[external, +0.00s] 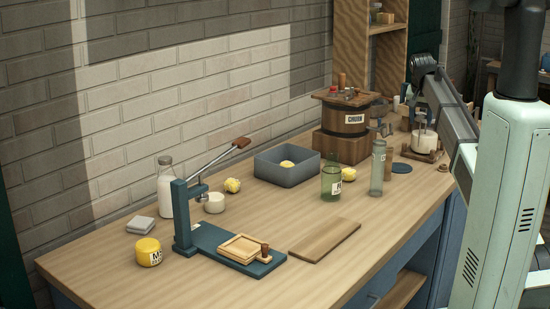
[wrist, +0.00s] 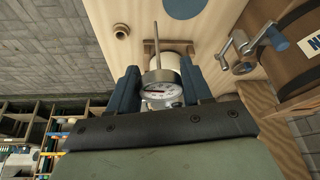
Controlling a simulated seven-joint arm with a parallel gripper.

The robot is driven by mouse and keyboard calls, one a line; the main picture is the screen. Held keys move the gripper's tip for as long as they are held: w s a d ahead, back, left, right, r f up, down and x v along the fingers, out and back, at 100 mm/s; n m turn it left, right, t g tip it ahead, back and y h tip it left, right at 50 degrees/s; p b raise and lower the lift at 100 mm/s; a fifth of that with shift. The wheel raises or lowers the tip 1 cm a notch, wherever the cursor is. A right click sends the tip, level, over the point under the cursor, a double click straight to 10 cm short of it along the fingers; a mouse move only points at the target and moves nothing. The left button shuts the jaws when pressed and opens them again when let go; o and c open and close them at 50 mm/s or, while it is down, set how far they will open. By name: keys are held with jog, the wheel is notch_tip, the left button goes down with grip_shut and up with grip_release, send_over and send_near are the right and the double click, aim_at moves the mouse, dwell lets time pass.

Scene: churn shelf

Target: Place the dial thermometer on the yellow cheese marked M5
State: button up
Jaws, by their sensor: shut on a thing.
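The dial thermometer (wrist: 160,91) has a round white face and a thin metal stem pointing up in the wrist view. My gripper (wrist: 159,70) is shut on it, with a dark blue finger on each side. The yellow cheese (external: 149,252) is a short round block at the front left of the bench in the external view. Its label begins with M; the rest is too small to read surely. My gripper is far from it, at the back right, and its fingers and the thermometer cannot be made out in the external view.
A blue press (external: 210,236) with a raised lever stands right of the cheese, near a milk bottle (external: 166,190) and grey block (external: 141,225). A grey bin (external: 287,173), glass jars (external: 331,183) and the churn (external: 345,122) stand farther back. A wooden board (external: 324,240) lies at the front.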

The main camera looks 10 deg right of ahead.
notch_tip(320, 180, up, 11)
jog(key=shift+f, duration=0.2)
jog(key=shift+a+r, duration=0.15)
jog(key=shift+a, duration=0.4)
jog(key=a+n+y, duration=0.1)
jog(key=a+n, duration=0.3)
jog(key=a, duration=1.8)
jog(key=s+a+n+y, duration=0.15)
jog(key=s+a, duration=0.35)
jog(key=a, duration=0.7)
jog(key=s+a+n, duration=0.3)
jog(key=s+a, duration=0.2)
jog(key=a, duration=0.7)
jog(key=s+a+n+y, duration=0.15)
jog(key=s+a, duration=0.35)
jog(key=a, duration=0.7)
jog(key=s+a+n+g+y, duration=0.15)
jog(key=s+a+n, duration=0.45)
jog(key=s+a, duration=1.9)
notch_tip(320, 180, down, 15)
jog(key=s+d, duration=0.1)
